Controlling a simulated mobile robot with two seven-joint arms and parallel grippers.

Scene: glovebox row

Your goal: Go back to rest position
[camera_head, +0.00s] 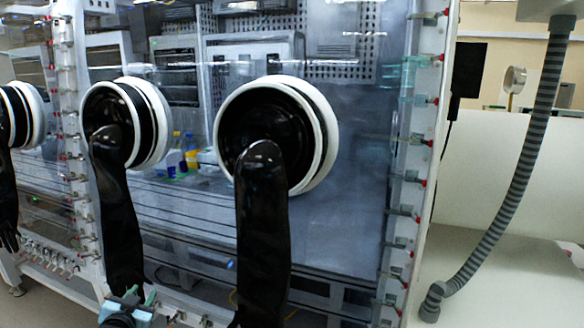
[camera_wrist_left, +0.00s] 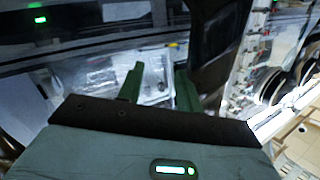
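My left gripper (camera_head: 141,295) shows at the bottom left of the head view, low in front of the glovebox and by the lower end of a hanging black glove (camera_head: 118,215). I cannot tell whether it touches the glove. In the left wrist view its two green fingers (camera_wrist_left: 158,82) stand apart with nothing between them, so it is open. My right gripper is in neither view.
The glovebox window (camera_head: 350,200) fills the middle, with white-rimmed round ports (camera_head: 329,130). Another long black glove (camera_head: 262,235) hangs from the nearest port. A grey ribbed hose (camera_head: 530,150) hangs at the right, before a pale wall.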

